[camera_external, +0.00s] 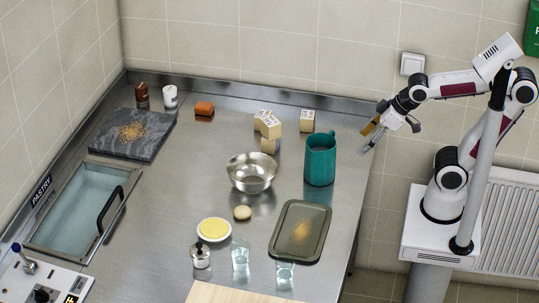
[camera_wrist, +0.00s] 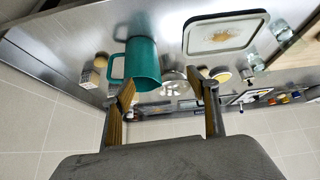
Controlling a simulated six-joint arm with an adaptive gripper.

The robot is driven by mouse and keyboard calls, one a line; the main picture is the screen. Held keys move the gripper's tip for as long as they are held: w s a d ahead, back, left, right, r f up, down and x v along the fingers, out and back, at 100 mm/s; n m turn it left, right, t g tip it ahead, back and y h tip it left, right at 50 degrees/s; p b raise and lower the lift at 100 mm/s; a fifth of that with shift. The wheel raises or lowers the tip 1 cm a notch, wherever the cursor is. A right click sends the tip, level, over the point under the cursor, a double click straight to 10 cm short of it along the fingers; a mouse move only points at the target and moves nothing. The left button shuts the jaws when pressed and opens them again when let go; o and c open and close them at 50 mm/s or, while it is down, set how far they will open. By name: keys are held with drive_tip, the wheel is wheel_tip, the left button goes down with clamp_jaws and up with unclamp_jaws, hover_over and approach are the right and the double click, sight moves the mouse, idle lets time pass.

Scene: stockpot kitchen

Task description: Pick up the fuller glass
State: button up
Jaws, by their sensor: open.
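Two clear glasses stand near the front of the steel counter. The left glass (camera_external: 240,258) looks taller and holds pale, bluish liquid. The right glass (camera_external: 285,275) stands close to its right, by the wooden board, and also seems to hold liquid. Their exact levels are too small to compare surely. Two small clear glasses also show at the upper right of the wrist view, one (camera_wrist: 279,29) nearer the tray and one (camera_wrist: 256,62) beyond it. My gripper (camera_external: 370,134) is open and empty, off the counter's right edge, far from both glasses. Its two fingers show apart in the wrist view (camera_wrist: 161,90).
A teal jug (camera_external: 320,160) stands nearest my gripper, at the counter's right. A steel bowl (camera_external: 252,183), yellow-filled bowl (camera_external: 213,230), small lidded jar (camera_external: 201,257) and wooden board (camera_external: 225,295) are nearby.

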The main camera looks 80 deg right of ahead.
drive_tip(key=w+a+f+n+t+y, duration=0.1)
drive_tip(key=w+a+n+t+y, duration=0.1)
drive_tip(key=w+a, duration=0.65)
drive_tip(key=w+a+f+n+t+y, duration=0.15)
drive_tip(key=w+a, duration=0.35)
drive_tip(key=w, duration=0.7)
drive_tip(key=n+g+y, duration=0.1)
drive_tip(key=n+y, duration=0.4)
drive_tip(key=y, duration=0.2)
approach(240, 256)
drive_tip(key=w, duration=0.3)
drive_tip(key=shift+s+d+r+m, duration=0.2)
drive_tip(key=shift+d+r+m, duration=0.05)
drive_tip(key=shift+d+r, duration=0.15)
drive_tip(key=shift+w+f+h, duration=0.1)
drive_tip(key=shift+h, duration=0.15)
drive_tip(key=shift+x, duration=1.25)
drive_tip(key=shift+f, duration=0.1)
drive_tip(key=shift+a, duration=0.1)
